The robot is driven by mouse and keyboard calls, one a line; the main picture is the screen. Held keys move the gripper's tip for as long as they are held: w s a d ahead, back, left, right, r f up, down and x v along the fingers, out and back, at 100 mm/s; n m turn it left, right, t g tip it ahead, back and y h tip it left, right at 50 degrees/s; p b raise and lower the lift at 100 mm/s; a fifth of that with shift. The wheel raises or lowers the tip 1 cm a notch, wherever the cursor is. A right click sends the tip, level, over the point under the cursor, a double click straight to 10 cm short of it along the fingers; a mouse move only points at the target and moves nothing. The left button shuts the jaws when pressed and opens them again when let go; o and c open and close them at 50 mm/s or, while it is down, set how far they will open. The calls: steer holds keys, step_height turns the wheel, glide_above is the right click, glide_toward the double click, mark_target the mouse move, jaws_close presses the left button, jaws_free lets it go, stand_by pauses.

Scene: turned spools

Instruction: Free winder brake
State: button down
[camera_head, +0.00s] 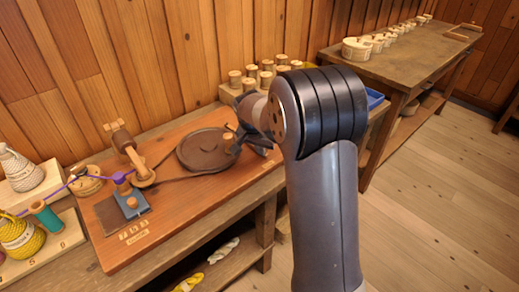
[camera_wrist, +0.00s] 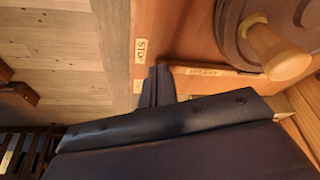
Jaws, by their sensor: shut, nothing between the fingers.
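The winder board (camera_head: 215,195) carries a dark brown round disc (camera_head: 200,150) with a light wooden knob (camera_head: 230,146) at its right edge. In the wrist view the knob (camera_wrist: 275,55) stands close up at the upper right, on the disc (camera_wrist: 238,40). My gripper (camera_head: 258,140) is shut and empty, just right of the disc and partly hidden by my arm. In the wrist view its dark fingers (camera_wrist: 158,85) are beside two pale labels (camera_wrist: 140,50), apart from the knob. A blue-grey block with an orange knob (camera_head: 132,203) sits at the board's front left. I cannot tell which part is the brake.
A wooden post with a crosspiece (camera_head: 127,145) stands behind the block. A purple thread (camera_head: 80,175) runs left to the yarn spools (camera_head: 20,235). Several small spools (camera_head: 250,75) stand behind my gripper. A second table (camera_head: 410,50) is at the right, with bare floor before it.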

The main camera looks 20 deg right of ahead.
steer(key=w+d, duration=0.1)
steer(key=d, duration=0.1)
steer(key=w+d+p, duration=0.1)
steer(key=d, duration=0.2)
steer(key=w+d, duration=0.2)
steer(key=shift+d, duration=0.2)
steer(key=shift+w+d+r, duration=0.15)
steer(key=shift+w+d, duration=0.05)
